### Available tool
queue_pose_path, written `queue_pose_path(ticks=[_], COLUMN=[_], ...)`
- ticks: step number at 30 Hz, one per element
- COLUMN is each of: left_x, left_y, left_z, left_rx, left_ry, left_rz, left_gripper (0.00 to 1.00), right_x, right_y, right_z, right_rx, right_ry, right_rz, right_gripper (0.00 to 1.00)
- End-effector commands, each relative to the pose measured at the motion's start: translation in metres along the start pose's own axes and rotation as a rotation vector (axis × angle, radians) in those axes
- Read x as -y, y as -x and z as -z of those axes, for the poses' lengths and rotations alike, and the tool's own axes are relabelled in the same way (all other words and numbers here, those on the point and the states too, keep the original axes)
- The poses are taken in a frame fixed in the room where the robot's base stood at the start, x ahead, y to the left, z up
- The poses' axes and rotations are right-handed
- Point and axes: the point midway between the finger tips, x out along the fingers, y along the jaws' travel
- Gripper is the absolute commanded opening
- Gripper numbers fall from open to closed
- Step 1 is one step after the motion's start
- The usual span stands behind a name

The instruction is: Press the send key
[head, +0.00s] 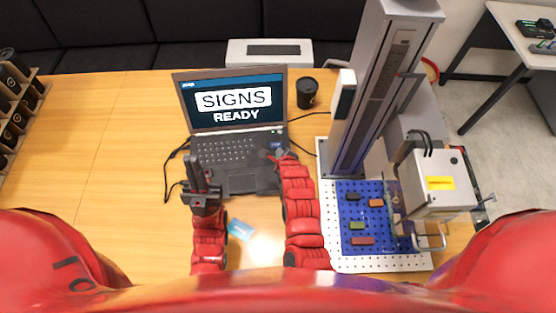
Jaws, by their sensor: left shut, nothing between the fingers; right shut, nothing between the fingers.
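An open black laptop (235,184) stands on the wooden table, its screen (233,104) reading "SIGNS READY". Its keyboard (225,150) faces me. A small blue patch shows at the keyboard's right end, by my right gripper; I cannot tell whether it is the send key. My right gripper (276,154) is shut and empty, over the laptop's right edge and partly hiding that area. I cannot tell whether it touches a key. My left gripper (197,168) is shut and empty, pointing up the picture by the laptop's front left corner.
A laser marker with a tall grey column (372,95) and a blue pegboard bed (351,216) stands to the right. A black cup (307,92) is beside the screen. A blue card (240,229) lies in front of the laptop.

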Motion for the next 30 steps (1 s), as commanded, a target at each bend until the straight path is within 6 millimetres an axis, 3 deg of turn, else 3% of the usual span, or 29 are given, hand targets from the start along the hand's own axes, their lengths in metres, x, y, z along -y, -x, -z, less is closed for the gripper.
queue_pose_path(ticks=[1, 6, 30], left_x=[-0.001, -0.001, -0.001], left_y=[0.013, 0.026, 0.026], left_z=[-0.002, -0.004, -0.004], left_rx=[0.000, 0.000, 0.000], left_ry=[0.000, 0.000, 0.000], left_rz=[0.000, 0.000, 0.000], left_gripper=[0.00, 0.00, 0.00], right_x=[-0.008, -0.014, -0.014], right_y=[-0.010, -0.019, -0.019], right_z=[0.008, 0.014, 0.014], right_rx=[-0.001, -0.001, 0.000], right_ry=[-0.001, -0.002, 0.000], right_rz=[-0.002, -0.001, 0.001], right_gripper=[0.00, 0.00, 0.00])
